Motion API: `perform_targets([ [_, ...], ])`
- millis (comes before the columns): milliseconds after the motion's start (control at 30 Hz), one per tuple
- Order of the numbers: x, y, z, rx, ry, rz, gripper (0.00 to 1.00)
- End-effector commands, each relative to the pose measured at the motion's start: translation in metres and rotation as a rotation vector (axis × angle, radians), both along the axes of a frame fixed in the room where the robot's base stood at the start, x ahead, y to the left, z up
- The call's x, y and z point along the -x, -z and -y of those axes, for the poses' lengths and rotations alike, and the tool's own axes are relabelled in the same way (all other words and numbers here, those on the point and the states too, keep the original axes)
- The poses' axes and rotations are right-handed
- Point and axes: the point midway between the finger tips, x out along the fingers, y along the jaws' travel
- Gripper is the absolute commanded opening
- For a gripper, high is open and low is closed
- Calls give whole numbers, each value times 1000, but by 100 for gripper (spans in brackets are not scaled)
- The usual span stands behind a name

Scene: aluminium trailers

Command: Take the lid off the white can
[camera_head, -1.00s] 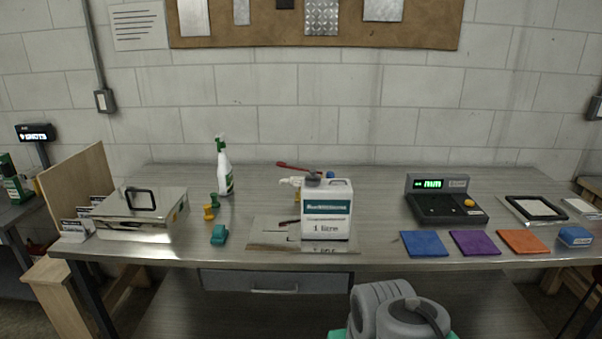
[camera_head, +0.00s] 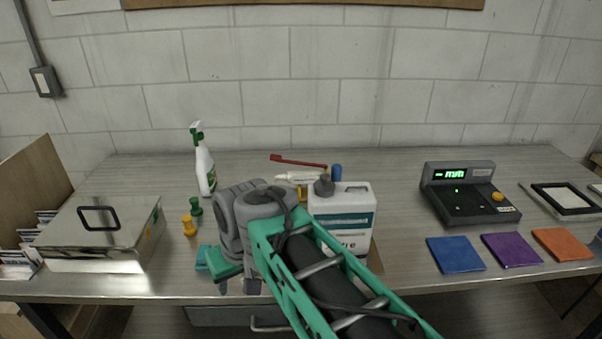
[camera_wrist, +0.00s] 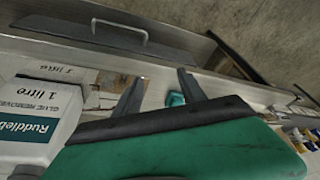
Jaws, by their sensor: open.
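The white can (camera_head: 343,222) stands upright on the bench, right of my gripper, its label partly hidden by my arm. Its dark grey lid (camera_head: 324,186) is on the top, toward the left. My gripper (camera_head: 237,286) points down at the front edge of the bench, left of the can. In the wrist view my gripper (camera_wrist: 160,90) has its two fingers apart with nothing held between them.
Yellow and green pieces (camera_head: 190,226), a spray bottle (camera_head: 206,168) and a steel box (camera_head: 96,262) are left. A red-handled brush (camera_head: 298,161) lies behind the can. A scale (camera_head: 470,195) and coloured cloths (camera_head: 456,254) are right.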

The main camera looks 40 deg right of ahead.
Motion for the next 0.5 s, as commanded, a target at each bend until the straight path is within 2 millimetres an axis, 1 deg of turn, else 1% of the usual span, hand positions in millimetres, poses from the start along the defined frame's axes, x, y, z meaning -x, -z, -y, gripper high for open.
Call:
perform_targets([
  [33, -22, -37, 30, -11, 53, 15, 48],
  [67, -33, -56, 48, -17, 79, 23, 48],
  [100, -45, -80, 77, -20, 111, 33, 48],
  [167, -57, -114, 123, -15, 155, 48, 48],
  [200, -60, -132, 154, -8, 182, 54, 48],
  [233, -59, -145, 176, -1, 202, 58, 48],
  [300, -53, -167, 220, 19, 237, 62, 48],
  [367, -47, -180, 247, 34, 258, 64, 48],
  [400, -43, -185, 259, 42, 266, 65, 48],
  [433, -41, -186, 265, 46, 271, 64, 48],
  [500, -41, -181, 271, 49, 274, 64, 48],
])
